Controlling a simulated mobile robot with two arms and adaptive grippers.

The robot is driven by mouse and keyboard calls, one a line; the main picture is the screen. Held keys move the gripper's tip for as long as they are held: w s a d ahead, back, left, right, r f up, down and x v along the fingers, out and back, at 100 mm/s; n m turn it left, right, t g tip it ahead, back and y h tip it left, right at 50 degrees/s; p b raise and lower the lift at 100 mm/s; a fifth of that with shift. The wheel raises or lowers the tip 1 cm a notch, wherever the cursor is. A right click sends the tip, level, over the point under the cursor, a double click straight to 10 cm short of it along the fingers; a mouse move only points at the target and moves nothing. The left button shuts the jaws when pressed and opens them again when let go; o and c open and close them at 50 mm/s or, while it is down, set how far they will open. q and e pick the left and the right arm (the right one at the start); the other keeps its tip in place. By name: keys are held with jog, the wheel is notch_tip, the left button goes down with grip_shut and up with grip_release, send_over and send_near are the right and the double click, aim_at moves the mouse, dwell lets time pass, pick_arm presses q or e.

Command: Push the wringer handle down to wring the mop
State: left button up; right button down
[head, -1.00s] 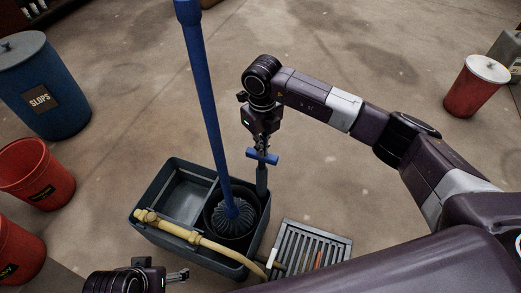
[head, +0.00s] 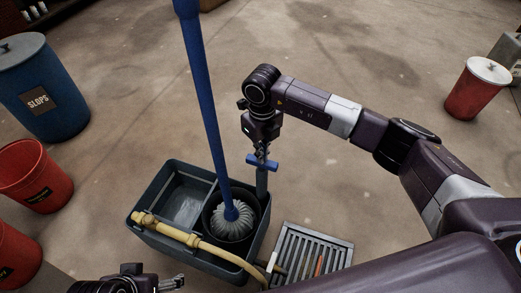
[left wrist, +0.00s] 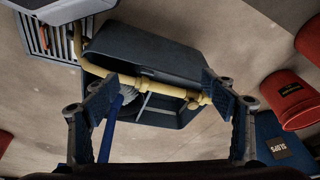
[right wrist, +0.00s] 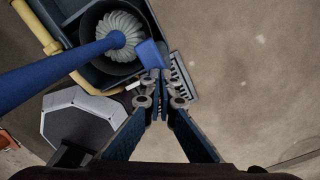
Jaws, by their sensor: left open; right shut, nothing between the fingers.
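The wringer handle is a blue crossbar (head: 263,162) on a grey post (head: 262,183) at the right rim of the grey mop bucket (head: 160,240). My right gripper (head: 261,150) is shut, pointing down with its tips at the crossbar; contact is hard to tell. In the right wrist view the crossbar (right wrist: 150,54) lies just beyond the closed fingertips (right wrist: 159,76). The blue-handled mop (head: 208,110) stands tilted, its pale grey head (head: 227,222) in the round dark wringer cup (head: 250,212). My left gripper (left wrist: 160,82) is open and empty above the bucket's hose side.
A yellow hose (head: 185,236) runs across the bucket's near rim. A floor grate (head: 313,250) lies to its right. A blue slops bin (head: 45,95) and red bins (head: 33,172) stand left; a white-lidded red bin (head: 474,88) stands far right. Floor beyond the bucket is clear.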

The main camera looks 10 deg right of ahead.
jog(key=shift+r, duration=0.5)
jog(key=shift+r+p, duration=0.6)
jog(key=shift+p, duration=0.1)
jog(key=shift+r+p, duration=0.4)
jog(key=shift+r, duration=0.2)
jog(key=shift+r+p, duration=0.3)
jog(key=shift+r, duration=0.3)
pick_arm(q)
jog(key=s+p+x, duration=0.1)
jog(key=s+x, duration=0.1)
jog(key=x, duration=0.8)
jog(key=shift+f+g, duration=0.4)
jog(key=shift+f, duration=0.3)
pick_arm(e)
jog(key=shift+r, duration=0.85)
pick_arm(q)
jog(key=shift+d, duration=0.1)
pick_arm(e)
jog(key=shift+r, duration=0.1)
